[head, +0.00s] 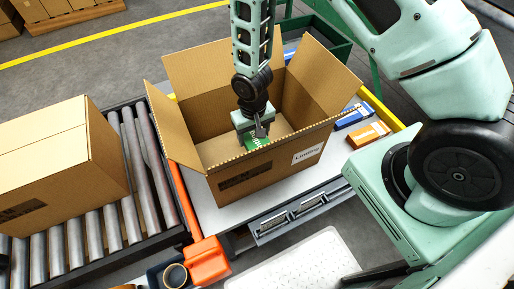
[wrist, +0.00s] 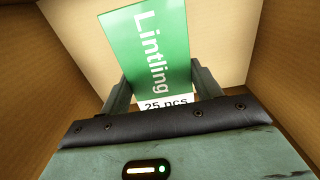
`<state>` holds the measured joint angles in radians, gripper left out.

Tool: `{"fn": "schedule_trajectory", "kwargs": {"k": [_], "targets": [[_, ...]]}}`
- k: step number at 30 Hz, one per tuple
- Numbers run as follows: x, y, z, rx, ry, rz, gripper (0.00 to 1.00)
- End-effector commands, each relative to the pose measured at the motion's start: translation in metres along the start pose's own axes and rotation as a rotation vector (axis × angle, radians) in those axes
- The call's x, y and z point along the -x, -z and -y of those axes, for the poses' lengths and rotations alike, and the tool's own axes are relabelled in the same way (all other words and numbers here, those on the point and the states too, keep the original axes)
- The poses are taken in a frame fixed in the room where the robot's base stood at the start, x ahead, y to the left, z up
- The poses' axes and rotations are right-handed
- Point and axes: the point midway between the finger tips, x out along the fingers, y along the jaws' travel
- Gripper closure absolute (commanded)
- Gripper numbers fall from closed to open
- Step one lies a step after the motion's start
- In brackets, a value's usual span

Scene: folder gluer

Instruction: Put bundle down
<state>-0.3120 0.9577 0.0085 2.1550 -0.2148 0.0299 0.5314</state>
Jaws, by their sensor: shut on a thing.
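My gripper (head: 258,130) reaches down into an open cardboard box (head: 285,161) and is shut on a green bundle (head: 257,143). In the wrist view the bundle (wrist: 147,55) is a green pack with white lettering "Lintling" and a white "25 pcs" band, held between the two fingers (wrist: 160,92). Tan cardboard walls (wrist: 50,100) surround it, and the box floor shows beyond. I cannot tell whether the bundle touches the floor.
The box stands on a pale table (head: 222,217). A blue carton (head: 352,116) and an orange carton (head: 368,134) lie to its right. A closed cardboard box (head: 65,160) sits on the roller conveyor (head: 115,229) at left. An orange part (head: 207,261) stands near the front.

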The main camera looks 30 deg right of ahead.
Motion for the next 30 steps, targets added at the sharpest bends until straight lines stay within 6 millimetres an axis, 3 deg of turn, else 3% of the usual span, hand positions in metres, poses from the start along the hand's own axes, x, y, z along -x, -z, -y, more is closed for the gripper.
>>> {"fn": "schedule_trajectory", "kwargs": {"k": [3, 16, 30], "targets": [[-0.02, -0.001, 0.0, 0.0, -0.001, 0.003, 0.63], [-0.069, 0.0, 0.0, 0.0, -0.001, 0.001, 0.63], [-0.078, 0.0, 0.0, -0.001, 0.0, -0.001, 0.63]]}}
